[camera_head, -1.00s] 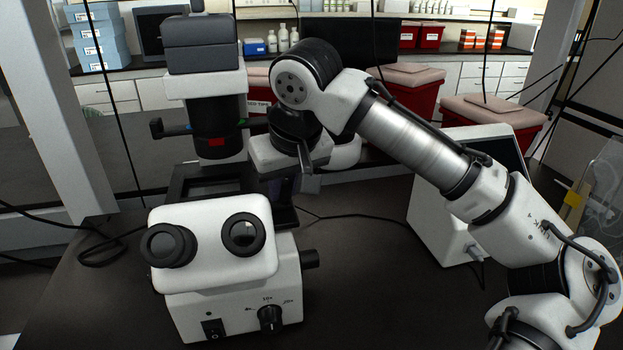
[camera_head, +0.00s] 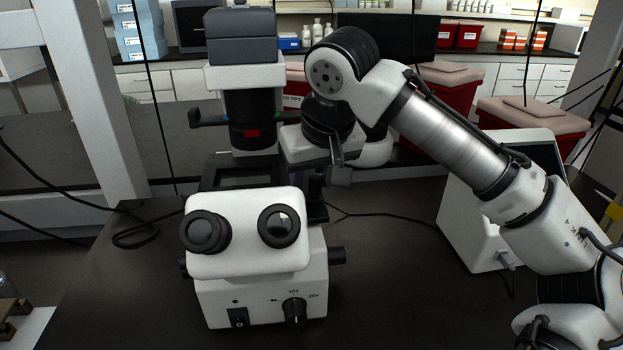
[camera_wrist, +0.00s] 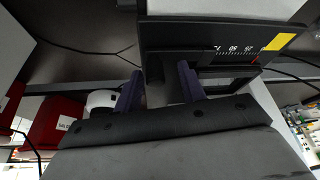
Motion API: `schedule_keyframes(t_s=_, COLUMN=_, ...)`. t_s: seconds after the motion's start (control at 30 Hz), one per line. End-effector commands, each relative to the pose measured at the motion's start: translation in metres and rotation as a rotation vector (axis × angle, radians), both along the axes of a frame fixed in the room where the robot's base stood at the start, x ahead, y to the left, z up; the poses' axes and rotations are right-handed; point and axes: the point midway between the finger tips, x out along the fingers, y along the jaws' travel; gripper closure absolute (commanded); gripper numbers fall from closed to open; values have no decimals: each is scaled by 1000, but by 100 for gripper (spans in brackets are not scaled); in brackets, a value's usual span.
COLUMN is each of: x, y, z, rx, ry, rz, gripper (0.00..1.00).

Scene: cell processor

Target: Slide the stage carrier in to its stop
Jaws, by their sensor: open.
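The microscope's black stage (camera_head: 212,172) lies behind the twin eyepieces. In the wrist view the carrier (camera_wrist: 190,33) is a dark bar with a white number scale, a red mark and a yellow patch. A short dark post or knob (camera_wrist: 154,72) hangs at its near left side. My gripper (camera_wrist: 160,78) is open, with one purple finger on each side of that knob. I cannot tell whether either finger touches it. In the head view my gripper (camera_head: 330,180) is at the right side of the stage, and its fingertips are largely hidden.
The white microscope body (camera_head: 262,275) stands in front of the stage. A white boxed screen (camera_head: 470,225) stands to the right, close to my arm. Red bins (camera_head: 540,125) stand behind. A dark cable (camera_head: 395,218) crosses the bench. The bench's front left is clear.

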Motion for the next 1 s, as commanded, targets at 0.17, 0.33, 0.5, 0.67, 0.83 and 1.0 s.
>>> schedule_keyframes(t_s=0.17, x=-11, y=-4, z=29, rx=1, ry=-4, rz=1, gripper=60)
schedule_keyframes(t_s=0.33, x=-25, y=-11, z=66, rx=2, ry=-3, rz=1, gripper=60)
schedule_keyframes(t_s=0.5, x=-37, y=-17, z=97, rx=1, ry=-2, rz=2, gripper=60)
schedule_keyframes(t_s=0.67, x=-43, y=-20, z=115, rx=1, ry=-1, rz=1, gripper=60)
schedule_keyframes(t_s=0.83, x=-46, y=-21, z=121, rx=0, ry=0, rz=3, gripper=60)
schedule_keyframes(t_s=1.0, x=-46, y=-21, z=121, rx=0, ry=0, rz=2, gripper=60)
